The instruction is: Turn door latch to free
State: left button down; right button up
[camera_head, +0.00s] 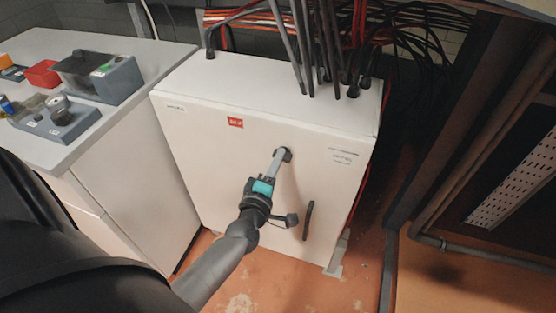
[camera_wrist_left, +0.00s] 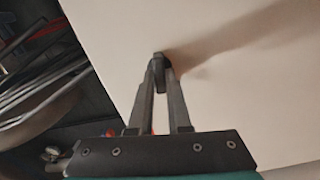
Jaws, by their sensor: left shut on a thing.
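The door latch (camera_wrist_left: 158,62) is a small dark piece on the white cabinet door (camera_head: 220,165). It also shows in the head view (camera_head: 287,153), right of the door's middle. My left gripper (camera_head: 279,160) reaches up to it from below. In the left wrist view the two fingers (camera_wrist_left: 160,72) converge on the latch and are shut on it. The fingers hide part of the latch, so its exact turn is hard to tell. The door looks closed. My right gripper is in neither view.
A dark vertical handle (camera_head: 308,220) sits on the door below right of the latch. Dark cables (camera_head: 320,50) rise from the cabinet top. A white counter (camera_head: 85,130) with grey boxes (camera_head: 98,75) and a red bin (camera_head: 42,73) stands at left. Metal framing (camera_head: 430,205) stands right.

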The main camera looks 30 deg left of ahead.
pick_arm(q)
jog(key=shift+n, duration=0.9)
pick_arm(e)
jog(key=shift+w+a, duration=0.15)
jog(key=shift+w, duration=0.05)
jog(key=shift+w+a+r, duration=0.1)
pick_arm(q)
jog(key=c, duration=0.9)
grip_release()
jog(key=shift+o, duration=0.2)
jog(key=p+v, duration=0.1)
jog(key=v, duration=1.4)
jog(key=shift+p, duration=0.4)
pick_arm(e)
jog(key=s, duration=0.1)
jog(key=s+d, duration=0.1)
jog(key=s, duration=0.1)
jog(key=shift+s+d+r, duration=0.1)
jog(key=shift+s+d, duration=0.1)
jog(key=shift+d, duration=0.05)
